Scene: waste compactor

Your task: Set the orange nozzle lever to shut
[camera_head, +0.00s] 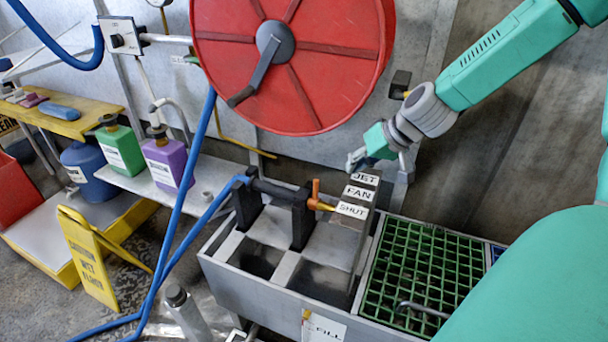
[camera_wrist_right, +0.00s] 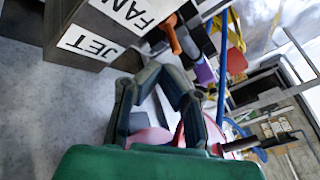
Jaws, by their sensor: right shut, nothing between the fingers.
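The orange nozzle lever (camera_head: 316,190) stands upright on the orange nozzle at the end of a dark pipe. The nozzle points right, toward the SHUT label (camera_head: 352,210). The FAN label (camera_head: 359,193) and JET label (camera_head: 365,178) are behind it on the same grey block. My right gripper (camera_head: 355,161) is shut and empty, just behind and above the JET label, apart from the lever. In the right wrist view its fingers (camera_wrist_right: 164,76) come together, with the orange lever (camera_wrist_right: 171,34) beyond them, near the labelled block. My left gripper is out of view.
A red hose reel (camera_head: 340,30) hangs on the wall above. A blue hose (camera_head: 205,222) runs to the pipe. A grey sink (camera_head: 240,285) lies below, with a green grate (camera_head: 425,260) to its right. Purple (camera_head: 170,165) and green (camera_head: 120,150) jugs stand left.

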